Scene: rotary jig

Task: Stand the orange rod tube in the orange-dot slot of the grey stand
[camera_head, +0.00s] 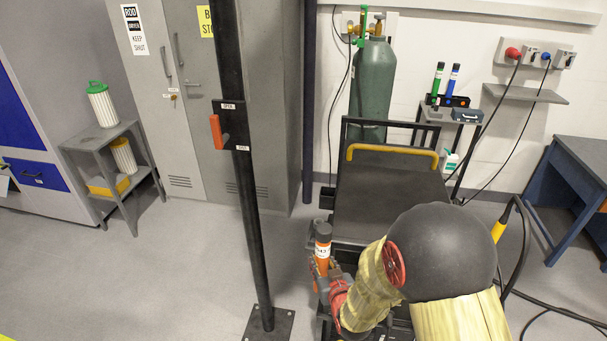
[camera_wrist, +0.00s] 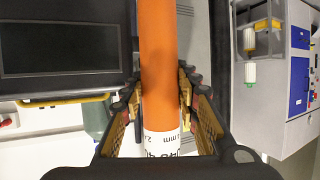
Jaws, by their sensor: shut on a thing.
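The orange rod tube (camera_head: 322,257), with a dark cap and a white label, stands roughly upright in my gripper (camera_head: 328,280) at the lower middle of the head view. In the wrist view the tube (camera_wrist: 163,70) runs between the two fingers of my gripper (camera_wrist: 163,112), which are shut on it from both sides. A green-banded tube (camera_head: 437,80) and a blue-banded tube (camera_head: 453,80) stand upright in a dark rack (camera_head: 458,102) on a small grey stand (camera_head: 431,115) by the back wall.
A black post (camera_head: 254,215) with a red lever (camera_head: 216,132) rises at left. A blue-legged table (camera_head: 583,160) is at right.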

